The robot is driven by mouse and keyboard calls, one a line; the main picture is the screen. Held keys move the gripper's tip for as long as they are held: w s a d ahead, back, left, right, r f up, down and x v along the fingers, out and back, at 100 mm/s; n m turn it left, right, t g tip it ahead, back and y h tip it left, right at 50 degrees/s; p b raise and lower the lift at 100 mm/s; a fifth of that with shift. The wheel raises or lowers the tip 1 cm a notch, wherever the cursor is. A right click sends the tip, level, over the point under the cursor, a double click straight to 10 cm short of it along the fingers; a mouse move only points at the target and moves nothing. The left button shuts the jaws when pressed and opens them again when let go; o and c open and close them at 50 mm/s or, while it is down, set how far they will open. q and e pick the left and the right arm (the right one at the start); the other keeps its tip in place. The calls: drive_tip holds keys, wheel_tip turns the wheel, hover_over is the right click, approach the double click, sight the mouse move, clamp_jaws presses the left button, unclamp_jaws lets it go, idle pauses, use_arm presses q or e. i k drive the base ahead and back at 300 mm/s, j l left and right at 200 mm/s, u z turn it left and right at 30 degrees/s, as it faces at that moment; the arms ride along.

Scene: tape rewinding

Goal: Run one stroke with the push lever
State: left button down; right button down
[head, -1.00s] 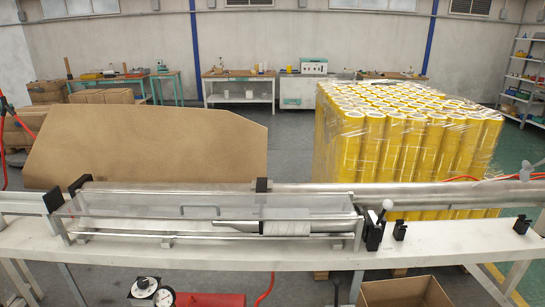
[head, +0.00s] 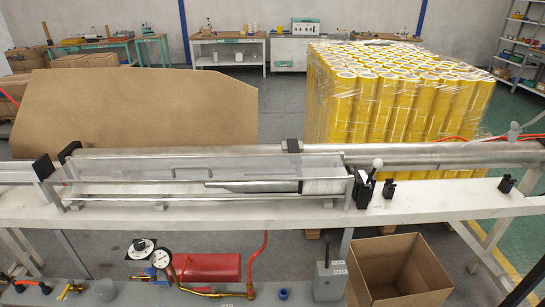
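A small black lever with a white knob (head: 377,164) stands at the right end of the machine on the white bench (head: 110,215). A grey box (head: 330,281) with an upright handle stands below the bench, left of the cardboard box. I cannot tell which is the push lever. Inside the machine's clear-covered trough (head: 120,172), a silver rod (head: 255,187) lies against a white cylindrical piece (head: 325,186) near the right end. Neither gripper is in view, and nothing touches either lever.
An open, empty cardboard box (head: 395,272) sits at the bottom right. A red cylinder (head: 208,267), a round gauge (head: 161,259) and brass fittings lie at the bottom left. Wrapped yellow rolls (head: 385,105) and a brown board (head: 135,108) stand behind the bench.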

sight(328, 237)
drive_tip(key=u, duration=0.3)
drive_tip(key=l+u, duration=0.75)
drive_tip(key=k+l+u, duration=0.1)
drive_tip(key=l+u, duration=0.3)
drive_tip(key=k+l, duration=0.1)
drive_tip(key=l, duration=0.3)
drive_tip(key=k+l+u, duration=0.1)
drive_tip(key=l, duration=0.25)
drive_tip(key=k+l, duration=0.15)
drive_tip(key=l, duration=0.2)
drive_tip(key=k+l+u, duration=0.1)
drive_tip(key=l, duration=0.3)
drive_tip(key=k, duration=0.05)
